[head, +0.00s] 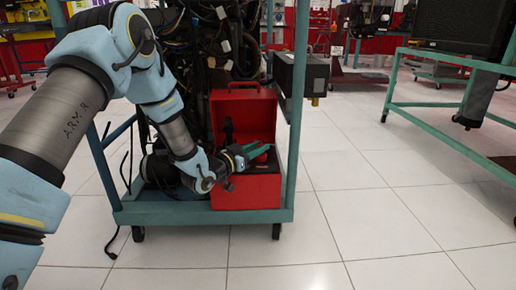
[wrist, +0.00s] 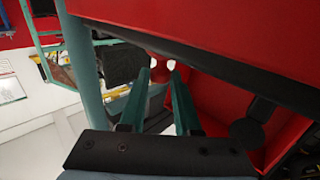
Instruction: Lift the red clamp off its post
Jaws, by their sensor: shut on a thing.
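The red clamp (head: 262,158) shows as a small red piece at my gripper's fingers, over the open red box. In the wrist view the red clamp (wrist: 161,72) sits between the tips of my two green fingers. My gripper (head: 257,150) is shut on it, reaching in from the left over the box. The fingers and the box wall hide much of the clamp. I cannot make out its post or tell whether the clamp still touches it.
The red box (head: 247,194) stands lid-up on the lower shelf of a teal wheeled cart (head: 190,214), below an engine with hanging cables. A teal cart post stands close right of the box. Another teal stand (head: 442,140) is at right. The tiled floor between is clear.

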